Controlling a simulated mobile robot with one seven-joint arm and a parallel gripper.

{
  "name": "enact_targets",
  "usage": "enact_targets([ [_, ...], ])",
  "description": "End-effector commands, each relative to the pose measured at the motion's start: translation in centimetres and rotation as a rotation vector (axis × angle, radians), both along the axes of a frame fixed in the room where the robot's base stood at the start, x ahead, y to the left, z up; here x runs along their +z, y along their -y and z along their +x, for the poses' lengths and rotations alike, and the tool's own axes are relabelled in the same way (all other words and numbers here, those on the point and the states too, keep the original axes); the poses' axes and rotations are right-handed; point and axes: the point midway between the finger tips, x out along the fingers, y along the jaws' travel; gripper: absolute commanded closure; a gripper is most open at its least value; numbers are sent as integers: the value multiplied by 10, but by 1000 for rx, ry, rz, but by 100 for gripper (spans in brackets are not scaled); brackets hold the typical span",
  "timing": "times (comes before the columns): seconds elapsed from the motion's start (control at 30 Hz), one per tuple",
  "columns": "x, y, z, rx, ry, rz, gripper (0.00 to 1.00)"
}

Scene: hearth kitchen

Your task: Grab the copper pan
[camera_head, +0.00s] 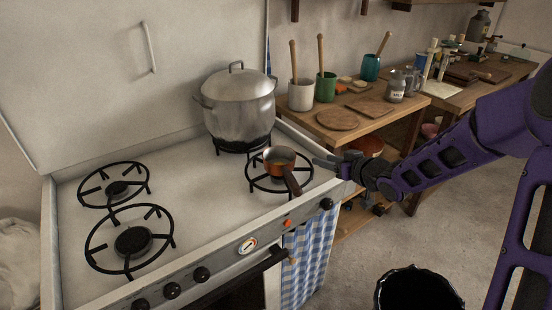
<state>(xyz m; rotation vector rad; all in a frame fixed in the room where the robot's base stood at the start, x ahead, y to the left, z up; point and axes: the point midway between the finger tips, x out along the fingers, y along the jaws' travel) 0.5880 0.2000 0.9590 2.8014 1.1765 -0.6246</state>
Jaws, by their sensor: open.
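The copper pan (280,158) is small, with a pale inside and a dark brown handle (292,182) that points toward the stove's front edge. It sits on the front right burner of the white stove. My purple arm reaches in from the right. My gripper (318,161) is open just to the right of the pan, over the stove's right edge, with its fingers pointing left toward the pan. The fingers look apart from the pan and its handle. The exact gap and height are hard to tell.
A large lidded metal pot (238,105) stands on the burner behind the pan. The left burners (132,240) are empty. A wooden shelf unit (335,135) with cups and boards adjoins the stove on the right. A black bucket (418,292) is on the floor in front.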

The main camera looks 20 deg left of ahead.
Motion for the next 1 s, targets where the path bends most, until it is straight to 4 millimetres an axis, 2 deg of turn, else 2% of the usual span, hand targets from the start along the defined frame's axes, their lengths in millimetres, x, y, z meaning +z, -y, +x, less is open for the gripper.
enact_targets([
  [0.07, -6, -5, -2, 12, -5, 2, 52],
  [0.17, -13, -16, 6, 15, -5, 1, 52],
  [0.53, -42, -70, 56, 13, -5, 1, 52],
  [0.87, -53, -89, 75, 11, -5, 1, 52],
  [1.0, -63, -103, 88, 11, -4, 2, 52],
])
